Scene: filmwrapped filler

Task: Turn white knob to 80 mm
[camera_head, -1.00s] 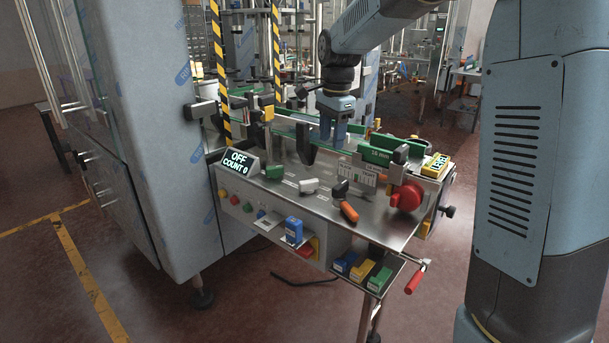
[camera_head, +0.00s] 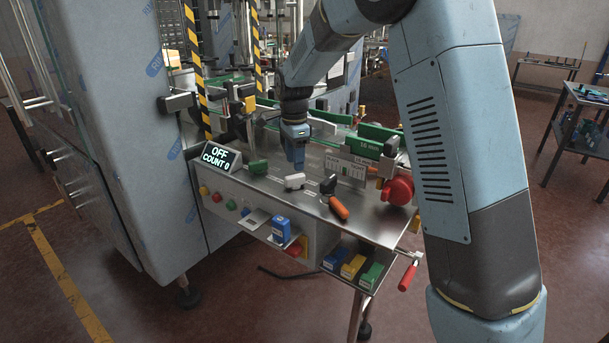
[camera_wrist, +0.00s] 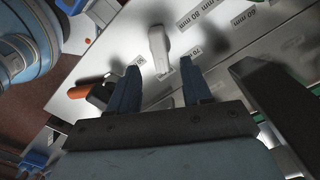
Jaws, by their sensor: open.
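The white knob (camera_head: 295,181) is a short lever on the metal panel, between a green knob (camera_head: 258,167) and a black knob (camera_head: 328,184). In the wrist view the white knob (camera_wrist: 158,48) lies just beyond the fingertips, roughly in line with the gap between them. Printed mm labels (camera_wrist: 202,10) lie on the panel around it; one reads 80 mm. My gripper (camera_head: 296,164) points down over the panel, right by the white knob. In the wrist view my gripper (camera_wrist: 160,66) is open, with nothing between its fingers.
An orange-handled lever (camera_head: 339,207) and a red round knob (camera_head: 398,190) are to the right. A display (camera_head: 218,157) reads OFF, COUNT 0. A green rail (camera_head: 377,133) runs behind the panel. A red crank handle (camera_head: 408,277) sticks out at the front right.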

